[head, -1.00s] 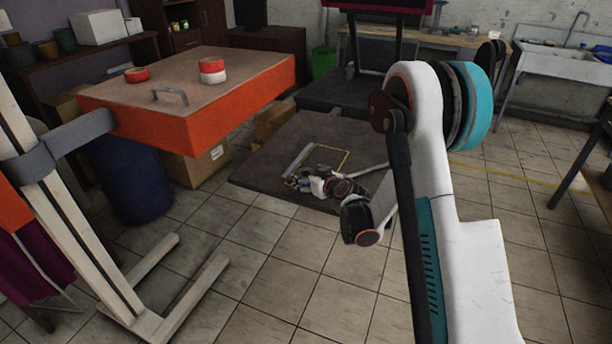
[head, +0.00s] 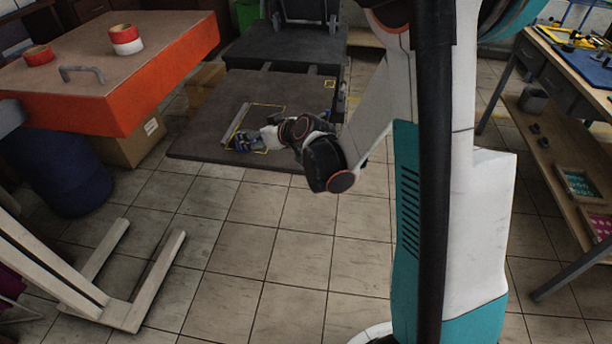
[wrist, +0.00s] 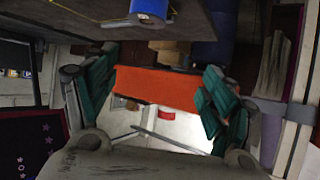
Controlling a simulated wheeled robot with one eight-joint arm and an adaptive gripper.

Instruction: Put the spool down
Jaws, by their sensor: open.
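A blue spool with a pale end (wrist: 150,10) shows at the top of the wrist view, on the dark platform (wrist: 60,18), near its edge. The wrist picture appears upside down. My gripper (wrist: 158,75) has its teal fingers spread wide, with nothing between them; the spool is beyond them, apart. In the head view my gripper (head: 248,141) is low over the front of the dark platform (head: 205,135), by a yellow outline. Small blue patches show there, but I cannot tell the spool from the fingers.
An orange-sided table (head: 150,95) stands at the left with red and white rolls (head: 126,40) and a handle on top. Below it are cardboard boxes (head: 130,145) and a dark blue barrel (head: 60,175). A workbench (head: 560,75) is at right.

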